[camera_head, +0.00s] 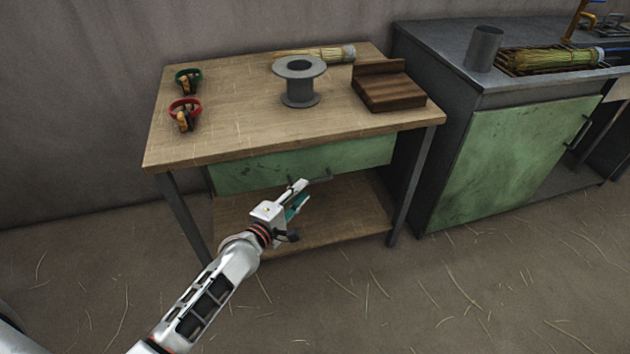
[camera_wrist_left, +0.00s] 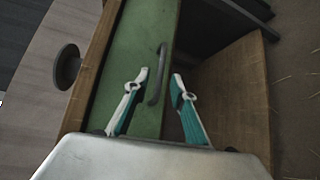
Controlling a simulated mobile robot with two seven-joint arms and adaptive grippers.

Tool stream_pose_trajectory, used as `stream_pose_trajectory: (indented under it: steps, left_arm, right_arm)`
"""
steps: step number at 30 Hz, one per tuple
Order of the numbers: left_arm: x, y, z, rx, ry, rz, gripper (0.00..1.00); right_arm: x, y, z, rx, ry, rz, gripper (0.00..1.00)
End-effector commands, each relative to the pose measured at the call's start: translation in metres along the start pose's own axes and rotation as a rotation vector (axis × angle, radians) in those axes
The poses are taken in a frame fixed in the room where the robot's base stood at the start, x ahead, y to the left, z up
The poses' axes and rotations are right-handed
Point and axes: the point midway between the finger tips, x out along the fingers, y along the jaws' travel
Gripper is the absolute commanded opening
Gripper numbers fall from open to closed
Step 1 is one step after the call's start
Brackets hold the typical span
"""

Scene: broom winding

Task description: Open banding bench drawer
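The banding bench (camera_head: 235,120) has a wooden top and, beneath its front edge, a green drawer (camera_head: 360,155). The drawer front looks closed, flush under the top. A dark bar handle (camera_head: 318,179) sits on it. My left gripper (camera_head: 301,193) is in front of the drawer at the handle. In the left wrist view the fingers (camera_wrist_left: 160,85) are apart, with the handle (camera_wrist_left: 157,75) close to the left fingertip. Whether they touch I cannot tell. The green drawer front (camera_wrist_left: 140,45) fills the middle there. My right gripper is not in view.
On the bench top are a grey spool (camera_head: 300,90), a brown wooden block (camera_head: 390,90), a straw bundle (camera_head: 325,54), and red (camera_head: 184,108) and green (camera_head: 188,77) rings. A lower shelf (camera_head: 345,215) lies under the drawer. A green-doored cabinet (camera_head: 500,160) stands right. Floor in front is open.

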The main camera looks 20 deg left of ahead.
Motion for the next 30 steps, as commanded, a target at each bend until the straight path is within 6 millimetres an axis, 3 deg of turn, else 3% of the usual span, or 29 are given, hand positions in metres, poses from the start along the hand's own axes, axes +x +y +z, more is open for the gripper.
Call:
stream_pose_trajectory:
  steps: [12, 25, 28, 30]
  left_arm:
    - [0.054, -0.006, 0.000, 0.003, 0.001, -0.006, 0.25]
    - [0.063, -0.001, 0.000, 0.005, 0.000, -0.002, 0.25]
    - [0.063, -0.001, 0.000, 0.005, 0.000, -0.002, 0.01]
    - [0.063, -0.001, 0.000, 0.005, 0.000, -0.002, 0.00]
  right_arm:
    - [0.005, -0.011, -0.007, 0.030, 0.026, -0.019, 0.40]
    - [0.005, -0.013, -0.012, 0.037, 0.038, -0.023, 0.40]
    - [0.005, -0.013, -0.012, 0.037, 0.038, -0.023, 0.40]
    - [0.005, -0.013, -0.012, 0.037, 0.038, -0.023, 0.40]
